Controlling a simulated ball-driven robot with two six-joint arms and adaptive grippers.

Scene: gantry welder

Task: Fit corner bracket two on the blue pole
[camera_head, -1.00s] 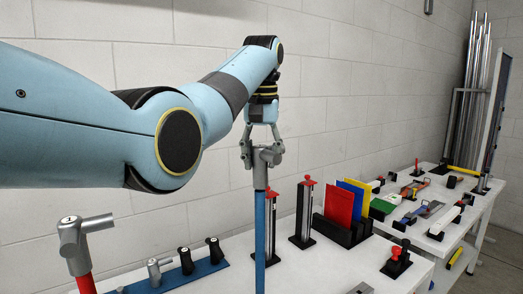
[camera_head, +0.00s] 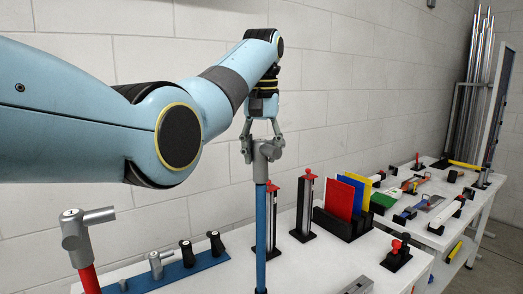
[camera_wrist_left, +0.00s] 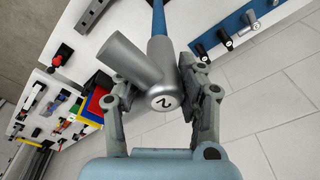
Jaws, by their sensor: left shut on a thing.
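Corner bracket two (camera_head: 266,151) is a grey metal fitting with a side arm. It sits at the top end of the upright blue pole (camera_head: 261,232); how far the pole goes into it is hidden. My left gripper (camera_head: 262,146) comes from above and is shut on the bracket, one finger on each side. In the left wrist view the bracket (camera_wrist_left: 163,98) shows its number 2 between the fingers (camera_wrist_left: 160,112), with the blue pole (camera_wrist_left: 158,17) running away from it. My right gripper is not in view.
A similar grey bracket (camera_head: 75,237) tops a red pole (camera_head: 90,280) at left. A blue rack (camera_head: 180,275) holds small parts. On the white bench stand two red-topped clamps (camera_head: 304,208) and a black holder with coloured plates (camera_head: 340,197). A brick wall is behind.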

